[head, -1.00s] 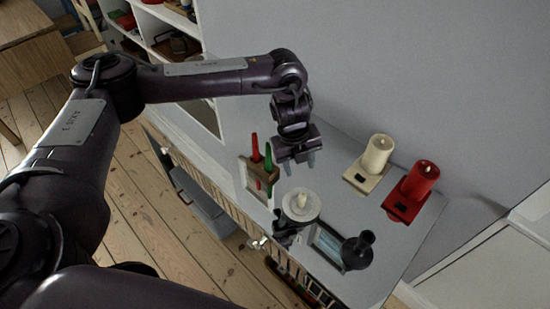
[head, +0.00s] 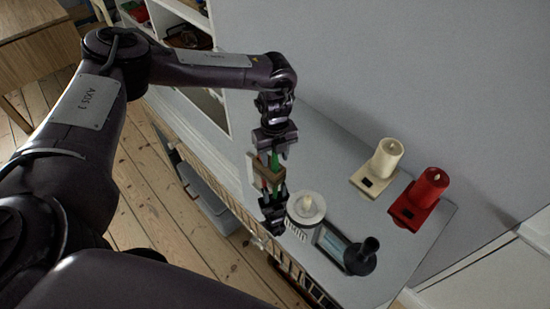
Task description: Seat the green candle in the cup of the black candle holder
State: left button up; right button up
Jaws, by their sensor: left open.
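The slim green candle (head: 274,160) stands upright in a wooden rack (head: 266,174), beside a slim red candle that is largely hidden. My left gripper (head: 275,153) is open at the candle's upper end, with its fingers apart around or just beside it; I cannot tell whether they touch it. The black candle holder (head: 361,257), with a round base and an upright cup, stands near the front right of the grey top (head: 330,180). Its cup looks empty. My right gripper cannot be made out.
A white round dish (head: 306,207) holds a short candle. A framed flat item (head: 331,243) lies beside the black holder. A dark shape (head: 272,213) below the rack is unclear.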

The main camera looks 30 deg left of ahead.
pick_arm(q)
jog(key=shift+f, duration=0.1)
jog(key=shift+c, duration=0.3)
grip_shut()
notch_tip(320, 180, up, 7)
jog(key=shift+w+r+b, duration=0.15)
jog(key=shift+b, duration=0.6)
notch_tip(320, 180, up, 13)
jog(key=p, duration=0.1)
jog(key=shift+p, duration=0.35)
